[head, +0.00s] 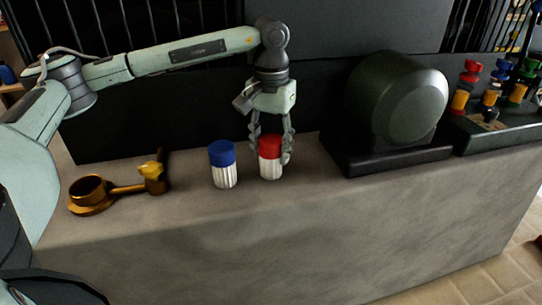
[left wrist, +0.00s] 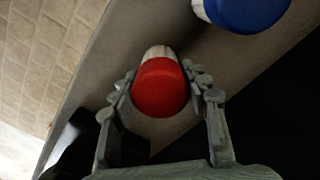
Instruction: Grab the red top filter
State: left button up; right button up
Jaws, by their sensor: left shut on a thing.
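The red top filter (head: 270,158) is a white ribbed cylinder with a red cap, standing upright on the grey counter. My left gripper (head: 271,150) comes down from above and has its fingers around the red cap. In the left wrist view the red cap (left wrist: 160,88) sits between the two fingertips of the left gripper (left wrist: 162,90), and the gripper is shut on it. The filter's base appears to be at the counter top; I cannot tell whether it is lifted slightly. My right gripper is not in view.
A blue-capped filter (head: 223,164) stands just left of the red one, and shows in the left wrist view (left wrist: 242,12). A brass tool (head: 91,195) lies further left. A dark rounded machine (head: 400,100) stands to the right. The counter's front strip (head: 280,230) is clear.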

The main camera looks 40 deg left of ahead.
pick_arm(q)
jog(key=shift+c, duration=1.4)
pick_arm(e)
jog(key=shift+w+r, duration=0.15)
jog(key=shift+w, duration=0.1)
pick_arm(q)
jog(key=shift+r, duration=0.1)
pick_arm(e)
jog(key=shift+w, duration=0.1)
